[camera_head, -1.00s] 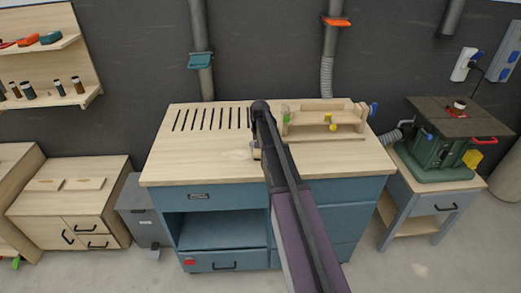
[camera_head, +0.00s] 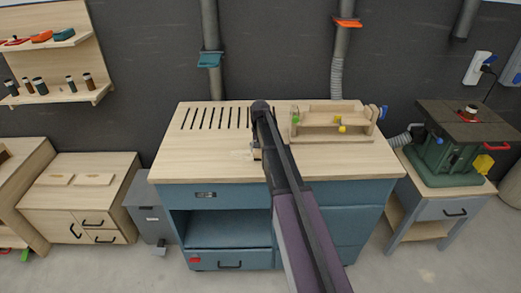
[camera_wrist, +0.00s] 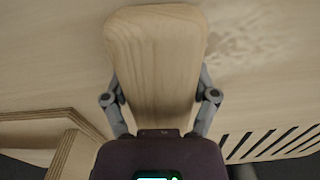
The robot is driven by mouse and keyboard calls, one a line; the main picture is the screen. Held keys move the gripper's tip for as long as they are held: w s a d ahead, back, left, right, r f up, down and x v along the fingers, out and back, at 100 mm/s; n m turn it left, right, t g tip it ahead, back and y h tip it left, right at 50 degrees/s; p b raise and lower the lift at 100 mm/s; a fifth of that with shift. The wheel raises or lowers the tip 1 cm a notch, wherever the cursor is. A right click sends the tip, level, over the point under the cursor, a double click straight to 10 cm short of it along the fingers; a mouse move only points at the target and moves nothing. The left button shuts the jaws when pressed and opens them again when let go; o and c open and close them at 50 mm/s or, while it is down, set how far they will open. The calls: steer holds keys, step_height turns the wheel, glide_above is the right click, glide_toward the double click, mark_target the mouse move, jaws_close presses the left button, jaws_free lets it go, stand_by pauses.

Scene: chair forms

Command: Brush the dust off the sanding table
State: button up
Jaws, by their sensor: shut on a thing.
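The sanding table (camera_head: 205,165) has a pale wooden top with dark slots at the back left and a blue cabinet below. A faint light dust patch (camera_head: 238,155) lies on the top, just left of my gripper (camera_head: 257,152). The dust also shows in the wrist view (camera_wrist: 245,42), to the upper right of the brush. My gripper (camera_wrist: 160,100) is shut on a wooden brush (camera_wrist: 155,55), its broad, smooth wooden back facing the camera. The bristles are hidden beneath it. I cannot tell whether the brush touches the tabletop.
A wooden jig (camera_head: 330,130) stands at the table's back right, close to my arm. A side stand with a green machine (camera_head: 448,160) is at the right. A grey bin (camera_head: 150,213) and low wooden cabinet (camera_head: 78,195) stand at the left. The front-left tabletop is clear.

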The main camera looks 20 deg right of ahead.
mark_target(228, 153)
steer(key=shift+w+a+f, duration=0.1)
steer(key=shift+w+a, duration=0.15)
steer(key=shift+a, duration=0.55)
steer(key=shift+w+a, duration=0.2)
steer(key=shift+a, duration=0.6)
steer(key=shift+a, duration=0.1)
steer(key=shift+w+a, duration=0.3)
steer(key=shift+a, duration=0.45)
steer(key=shift+w+a, duration=0.25)
steer(key=shift+a, duration=0.5)
steer(key=shift+a, duration=0.1)
steer(key=shift+w+a, duration=0.25)
steer(key=shift+a, duration=0.5)
steer(key=shift+w+a, duration=0.25)
steer(key=shift+a, duration=0.5)
steer(key=shift+w+a, duration=0.3)
steer(key=shift+a, duration=0.5)
steer(key=shift+w+a, duration=0.25)
steer(key=shift+a, duration=0.5)
steer(key=shift+w, duration=0.1)
